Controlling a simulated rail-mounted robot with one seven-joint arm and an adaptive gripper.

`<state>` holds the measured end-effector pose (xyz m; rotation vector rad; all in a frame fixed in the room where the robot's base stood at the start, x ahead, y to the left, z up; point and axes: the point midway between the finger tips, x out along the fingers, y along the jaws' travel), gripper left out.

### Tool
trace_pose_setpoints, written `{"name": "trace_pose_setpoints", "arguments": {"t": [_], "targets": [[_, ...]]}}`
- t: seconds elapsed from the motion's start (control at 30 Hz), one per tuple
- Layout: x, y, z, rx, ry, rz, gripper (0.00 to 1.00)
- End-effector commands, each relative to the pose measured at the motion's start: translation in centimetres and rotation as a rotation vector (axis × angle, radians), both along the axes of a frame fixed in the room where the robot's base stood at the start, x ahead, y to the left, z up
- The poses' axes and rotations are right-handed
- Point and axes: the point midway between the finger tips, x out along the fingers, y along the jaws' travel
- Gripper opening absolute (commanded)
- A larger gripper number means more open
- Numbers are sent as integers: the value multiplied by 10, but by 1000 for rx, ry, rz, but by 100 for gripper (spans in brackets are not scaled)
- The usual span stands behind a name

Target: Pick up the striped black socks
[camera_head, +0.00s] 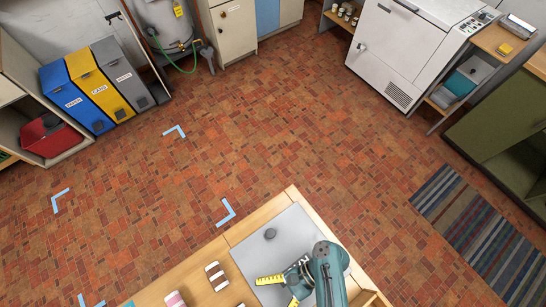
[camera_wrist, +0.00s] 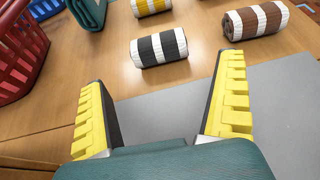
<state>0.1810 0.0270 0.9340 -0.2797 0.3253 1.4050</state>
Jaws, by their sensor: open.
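The striped black socks (camera_wrist: 159,47) are a black and white roll on the wooden table, ahead of my gripper (camera_wrist: 163,78) in the wrist view. The roll lies beyond the fingertips, roughly in line with the gap between them, and nothing touches it.
A brown and white roll (camera_wrist: 256,20) lies right of the black one, and a yellow and white roll (camera_wrist: 152,7) lies behind. A red basket (camera_wrist: 18,50) stands left, beside folded green cloth (camera_wrist: 89,12).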

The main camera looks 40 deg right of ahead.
Motion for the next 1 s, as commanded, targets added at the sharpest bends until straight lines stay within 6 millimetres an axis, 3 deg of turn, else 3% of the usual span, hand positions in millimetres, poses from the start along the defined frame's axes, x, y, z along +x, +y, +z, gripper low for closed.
{"name": "trace_pose_setpoints", "arguments": {"t": [0.03, 0.17, 0.47, 0.73, 1.0], "targets": [[0, 6, -11, 0, -3, 3, 100], [1, 20, -18, 0, -2, 6, 100], [4, 42, -20, 3, 1, 4, 100], [7, 79, -40, 2, 1, 7, 100], [8, 83, -41, 1, -1, 0, 100]]}}
